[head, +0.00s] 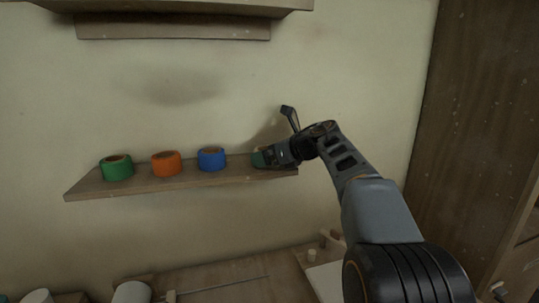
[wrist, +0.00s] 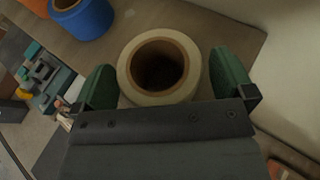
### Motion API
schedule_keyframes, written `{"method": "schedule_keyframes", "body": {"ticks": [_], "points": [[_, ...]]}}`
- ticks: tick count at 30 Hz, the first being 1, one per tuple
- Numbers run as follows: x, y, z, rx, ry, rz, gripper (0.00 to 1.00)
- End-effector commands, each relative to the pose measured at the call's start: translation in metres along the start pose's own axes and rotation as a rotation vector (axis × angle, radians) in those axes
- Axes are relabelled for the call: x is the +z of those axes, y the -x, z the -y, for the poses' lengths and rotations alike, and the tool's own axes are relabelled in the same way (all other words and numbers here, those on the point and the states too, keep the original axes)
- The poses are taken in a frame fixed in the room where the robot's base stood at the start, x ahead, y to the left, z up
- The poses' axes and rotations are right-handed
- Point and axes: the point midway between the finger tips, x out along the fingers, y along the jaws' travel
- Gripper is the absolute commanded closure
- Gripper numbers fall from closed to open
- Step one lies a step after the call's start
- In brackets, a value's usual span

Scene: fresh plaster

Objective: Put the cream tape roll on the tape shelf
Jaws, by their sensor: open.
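The cream tape roll (wrist: 160,68) sits upright on the wooden tape shelf (head: 236,174), its brown core facing the wrist camera. In the wrist view it lies between the two green fingertips of my gripper (wrist: 166,80). The fingers are open, with a narrow gap visible on each side of the roll. In the head view my gripper (head: 261,158) is at the right end of the shelf and hides the roll. The shelf's bare top also shows in the wrist view (wrist: 108,45).
Blue (head: 211,159), orange (head: 166,164) and green (head: 117,168) tape rolls stand in a row left of my gripper. A higher shelf (head: 172,27) hangs above. A bench (head: 215,275) with white items lies below. A brown wooden panel (head: 466,120) stands at right.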

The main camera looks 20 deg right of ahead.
Motion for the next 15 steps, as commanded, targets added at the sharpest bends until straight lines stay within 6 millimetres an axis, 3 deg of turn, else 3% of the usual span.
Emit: {"method": "schedule_keyframes", "body": {"ticks": [5, 15], "points": [[0.002, 0.009, 0.001, -0.002, 0.0, 0.001, 0.0], [0.002, 0.073, 0.001, -0.005, 0.0, 0.001, 0.0]]}}
